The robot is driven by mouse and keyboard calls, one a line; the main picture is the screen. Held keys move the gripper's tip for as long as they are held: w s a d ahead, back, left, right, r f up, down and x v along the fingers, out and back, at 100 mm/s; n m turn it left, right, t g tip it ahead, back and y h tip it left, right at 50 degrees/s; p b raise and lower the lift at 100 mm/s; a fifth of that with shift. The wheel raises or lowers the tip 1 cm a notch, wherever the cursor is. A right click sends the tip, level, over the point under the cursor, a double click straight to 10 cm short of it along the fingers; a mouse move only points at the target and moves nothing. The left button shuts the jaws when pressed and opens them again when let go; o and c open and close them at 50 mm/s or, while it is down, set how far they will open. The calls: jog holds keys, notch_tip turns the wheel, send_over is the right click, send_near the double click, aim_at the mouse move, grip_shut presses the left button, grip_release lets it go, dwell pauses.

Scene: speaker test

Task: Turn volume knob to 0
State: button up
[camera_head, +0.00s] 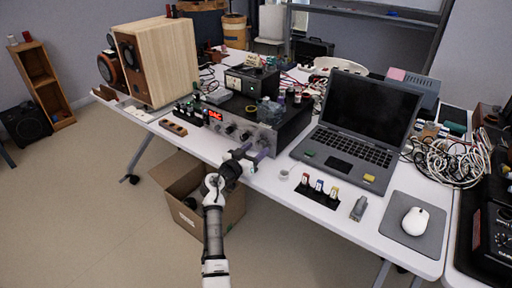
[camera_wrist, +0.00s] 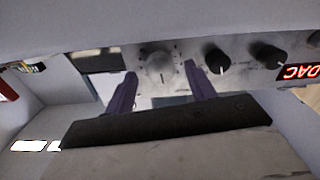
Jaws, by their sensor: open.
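The amplifier (camera_head: 285,128) with a silver front panel and a red lit display (camera_head: 215,115) stands on the white table. In the wrist view the panel appears inverted, its display (camera_wrist: 298,73) reading DAC upside down. A large silver knob (camera_wrist: 158,66) with a dark pointer mark shows between my fingertips. Two black knobs (camera_wrist: 217,61) and (camera_wrist: 267,53) sit beside it towards the display. No label tells which knob is volume. My gripper (camera_head: 254,154), with purple fingers, is open in front of the panel. In the wrist view my gripper (camera_wrist: 160,85) straddles the silver knob's position; contact cannot be told.
A laptop (camera_head: 360,125) stands to the right of the amplifier. Several small labelled bottles (camera_head: 319,186) and a mouse (camera_head: 415,221) on a grey pad lie at the table's front right. A wooden speaker (camera_head: 160,62) stands at the left. A cardboard box (camera_head: 228,210) sits below the table.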

jog(key=shift+w+d, duration=0.3)
jog(key=shift+w, duration=0.1)
jog(key=c, duration=1)
jog(key=shift+o, duration=0.2)
jog(key=shift+n, duration=0.3)
